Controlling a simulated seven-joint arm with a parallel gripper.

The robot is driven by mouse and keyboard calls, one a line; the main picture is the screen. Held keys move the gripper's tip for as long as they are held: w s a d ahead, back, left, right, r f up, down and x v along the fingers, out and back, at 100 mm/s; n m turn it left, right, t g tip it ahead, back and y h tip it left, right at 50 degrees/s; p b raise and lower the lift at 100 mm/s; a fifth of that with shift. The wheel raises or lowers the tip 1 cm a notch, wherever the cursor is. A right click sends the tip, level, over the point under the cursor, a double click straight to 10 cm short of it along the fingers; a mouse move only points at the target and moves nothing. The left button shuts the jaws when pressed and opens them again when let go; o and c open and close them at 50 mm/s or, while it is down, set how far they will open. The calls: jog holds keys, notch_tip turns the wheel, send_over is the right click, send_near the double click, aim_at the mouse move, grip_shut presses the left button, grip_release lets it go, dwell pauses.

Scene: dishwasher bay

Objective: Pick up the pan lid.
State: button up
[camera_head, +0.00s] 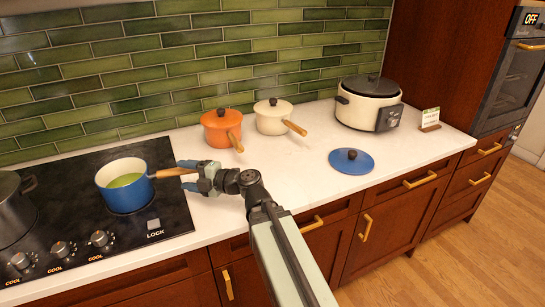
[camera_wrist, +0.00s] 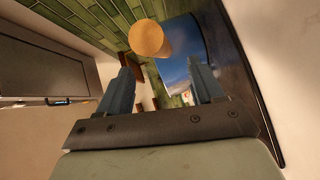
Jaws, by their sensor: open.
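The pan lid (camera_head: 351,162) is a round blue disc with a dark knob, lying flat on the white counter right of centre in the head view. My gripper (camera_head: 186,176) is well to its left, at the wooden handle of a blue saucepan (camera_head: 126,190). In the wrist view my gripper (camera_wrist: 160,72) has its two blue fingers spread apart. The round end of the wooden handle (camera_wrist: 148,39) shows near the fingertips, and a blue pan side lies behind it. I cannot tell whether the fingers touch the handle. The lid is not recognisable in the wrist view.
The blue saucepan holds something green and stands on the black cooktop (camera_head: 75,185). An orange pot (camera_head: 221,128) and a cream pot (camera_head: 271,117) stand at the back, handles pointing forward. A rice cooker (camera_head: 368,104) and small sign (camera_head: 430,119) are farther right. Counter around the lid is clear.

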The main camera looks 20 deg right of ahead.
jog(key=s+d+r, duration=0.1)
jog(key=d+r, duration=0.4)
jog(key=w+d+m+g+h, duration=0.15)
jog(key=d+m+h, duration=0.35)
jog(key=d, duration=1)
jog(key=w+d+m+g+h, duration=0.1)
jog(key=d+m+g+h, duration=0.15)
jog(key=d+m, duration=0.85)
jog(key=s+d+r+m+g+h, duration=0.1)
jog(key=s+d, duration=0.1)
jog(key=d, duration=0.7)
jog(key=s+d+r+m+g+h, duration=0.1)
jog(key=s+d+h, duration=0.1)
jog(key=d, duration=0.7)
jog(key=m+g+h, duration=0.1)
jog(key=m+g, duration=0.1)
jog(key=m, duration=0.3)
send_over(353, 151)
jog(key=s, duration=0.2)
jog(key=f, duration=0.6)
jog(key=shift+a, duration=0.25)
jog(key=shift+d+x, duration=0.2)
jog(key=shift+x, duration=1.1)
jog(key=shift+d+x, duration=0.15)
jog(key=shift+x, duration=1.15)
